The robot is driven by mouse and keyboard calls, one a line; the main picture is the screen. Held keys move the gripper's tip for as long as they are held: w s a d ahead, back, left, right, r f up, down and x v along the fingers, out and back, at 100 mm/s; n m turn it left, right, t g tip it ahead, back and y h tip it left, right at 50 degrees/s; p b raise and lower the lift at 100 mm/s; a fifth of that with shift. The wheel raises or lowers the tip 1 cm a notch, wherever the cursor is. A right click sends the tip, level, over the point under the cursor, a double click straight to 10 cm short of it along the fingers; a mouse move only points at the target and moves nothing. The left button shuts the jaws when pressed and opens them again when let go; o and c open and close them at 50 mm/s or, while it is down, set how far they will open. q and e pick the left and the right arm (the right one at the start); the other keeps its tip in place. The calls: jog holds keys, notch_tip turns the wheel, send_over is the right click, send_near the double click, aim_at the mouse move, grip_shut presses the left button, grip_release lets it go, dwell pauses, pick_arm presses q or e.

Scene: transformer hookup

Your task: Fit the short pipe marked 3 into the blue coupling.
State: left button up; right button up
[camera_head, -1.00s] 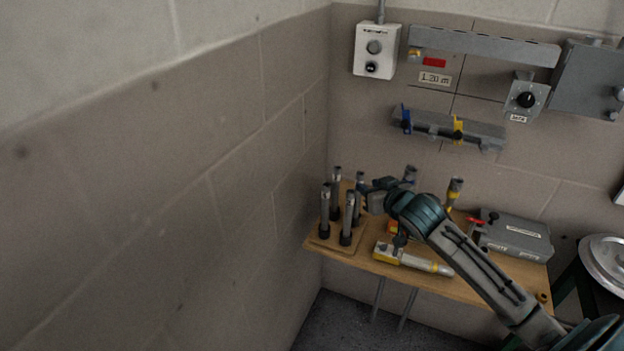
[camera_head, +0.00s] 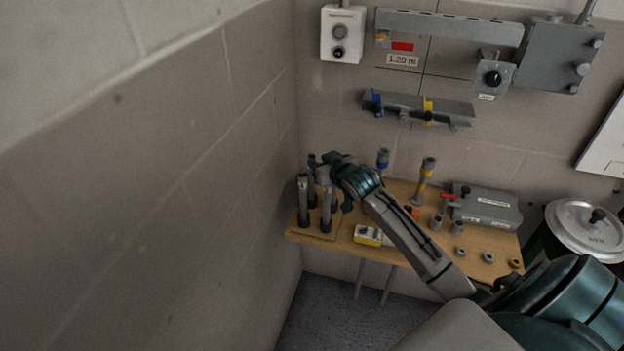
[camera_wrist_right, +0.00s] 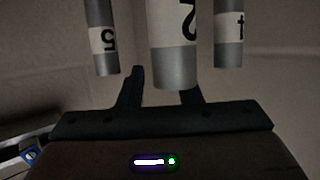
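Several grey pipes with black feet stand in a wooden rack (camera_head: 300,232) at the table's left end; the front left pipe (camera_head: 303,203) and front right pipe (camera_head: 326,212) show best. My right gripper (camera_head: 322,168) is over the back of the rack. In the right wrist view its two fingers (camera_wrist_right: 163,88) are apart, with a pipe (camera_wrist_right: 174,68) in front of them that seems marked 2. Side pipes seem marked 5 (camera_wrist_right: 105,40) and 4 (camera_wrist_right: 229,35). I cannot make out a 3. My left gripper is out of view.
A yellow-collared upright (camera_head: 427,172), a yellow device (camera_head: 367,235), small grey fittings and a grey case (camera_head: 486,208) are on the table (camera_head: 470,266). A wall bracket (camera_head: 405,103) with blue and yellow clamps hangs above. The side wall is close left of the rack.

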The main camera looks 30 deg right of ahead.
aim_at(313, 159)
jog(key=x, duration=0.3)
jog(key=shift+f+p, duration=0.15)
jog(key=shift+p, duration=0.2)
jog(key=shift+c, duration=1.2)
grip_shut()
